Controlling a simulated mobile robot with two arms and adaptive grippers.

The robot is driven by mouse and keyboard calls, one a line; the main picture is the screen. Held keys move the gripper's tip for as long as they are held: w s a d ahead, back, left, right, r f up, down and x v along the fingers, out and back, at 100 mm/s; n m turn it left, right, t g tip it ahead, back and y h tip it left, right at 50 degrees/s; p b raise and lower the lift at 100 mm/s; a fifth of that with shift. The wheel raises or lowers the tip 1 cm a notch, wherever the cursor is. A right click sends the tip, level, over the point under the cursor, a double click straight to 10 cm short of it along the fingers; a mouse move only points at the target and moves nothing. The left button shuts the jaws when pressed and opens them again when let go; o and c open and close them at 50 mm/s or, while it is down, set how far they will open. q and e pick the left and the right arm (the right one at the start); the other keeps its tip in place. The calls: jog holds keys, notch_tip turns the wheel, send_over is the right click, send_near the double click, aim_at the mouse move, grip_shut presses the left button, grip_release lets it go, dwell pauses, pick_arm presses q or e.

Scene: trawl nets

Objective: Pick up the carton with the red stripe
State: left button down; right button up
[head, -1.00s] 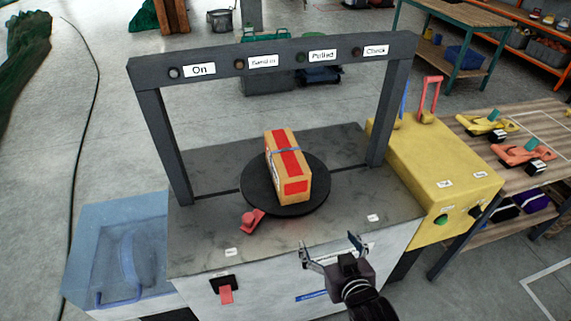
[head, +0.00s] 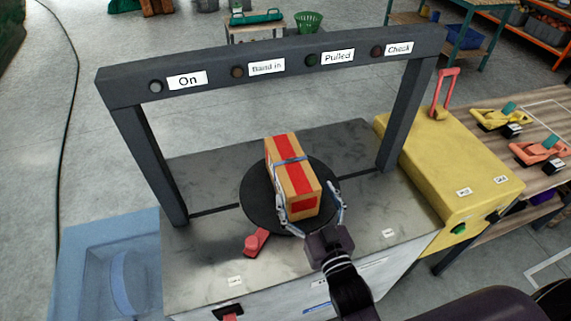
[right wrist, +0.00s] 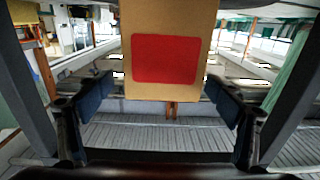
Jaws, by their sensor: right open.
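The carton with the red stripe (head: 290,175) is a tan box with a blue band across it. It lies on a black round turntable (head: 254,200) under the dark frame. My right gripper (head: 311,203) is open, its fingers on either side of the carton's near end. In the right wrist view the carton's end face with a red patch (right wrist: 166,58) stands ahead, between and beyond the open fingers (right wrist: 160,95), with gaps at both sides. Whether a finger touches the carton cannot be told. My left gripper is not in view.
The dark frame (head: 270,68) with signs "On", "Band in", "Pulled" and "Check" arches over the turntable. A red lever (head: 257,241) sits at its near left. A yellow cabinet (head: 455,165) stands right, a blue bin (head: 108,265) left.

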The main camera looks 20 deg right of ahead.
aim_at(293, 170)
jog(key=shift+w, duration=0.2)
jog(key=shift+w+a+r, duration=0.1)
jog(key=shift+w+r, duration=0.1)
jog(key=shift+w, duration=0.8)
jog(key=shift+w+p, duration=0.35)
jog(key=w, duration=0.1)
jog(key=w+p, duration=0.1)
jog(key=w, duration=0.2)
jog(key=shift+w+a, duration=0.2)
jog(key=shift+a, duration=0.05)
jog(key=shift+w, duration=0.3)
jog(key=c, duration=1.5)
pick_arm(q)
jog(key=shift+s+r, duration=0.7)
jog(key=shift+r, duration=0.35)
pick_arm(e)
jog(key=shift+r, duration=0.15)
